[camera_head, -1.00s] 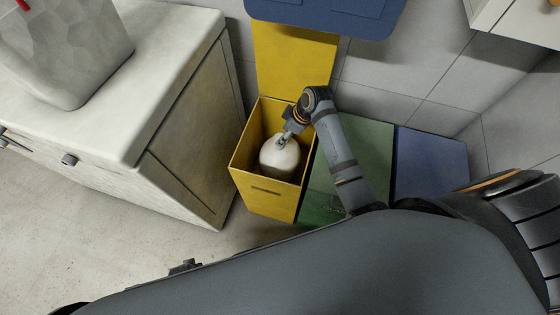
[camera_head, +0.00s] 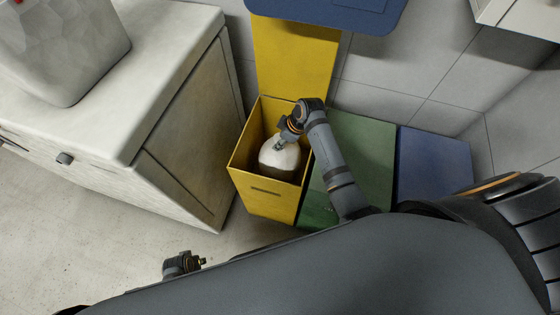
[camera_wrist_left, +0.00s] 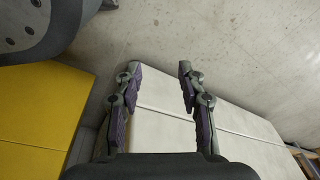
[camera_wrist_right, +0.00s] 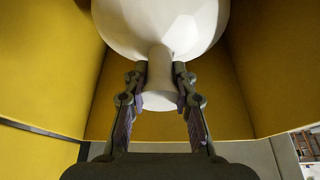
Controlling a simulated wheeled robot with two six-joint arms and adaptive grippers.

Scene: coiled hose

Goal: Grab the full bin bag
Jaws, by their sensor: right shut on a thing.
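The full bin bag (camera_head: 279,158) is white and rounded and sits inside the open yellow bin (camera_head: 262,203). My right gripper (camera_head: 279,146) reaches into the bin from above at the bag's top. In the right wrist view, the bag (camera_wrist_right: 165,25) has a narrow neck, and the right gripper (camera_wrist_right: 160,98) is shut on that neck, one finger on each side. The bag's underside is hidden in the bin. My left gripper (camera_wrist_left: 155,85) is open and empty, with pale cabinet and floor beyond its fingers. In the head view the left gripper (camera_head: 200,262) shows low, above the floor.
The yellow lid (camera_head: 295,60) stands raised behind the bin. A green bin (camera_head: 355,160) and a blue bin (camera_head: 430,165) stand to the right. A pale cabinet (camera_head: 185,140) is close on the left, with a grey faceted container (camera_head: 75,50) on top. Floor (camera_head: 80,225) is clear at lower left.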

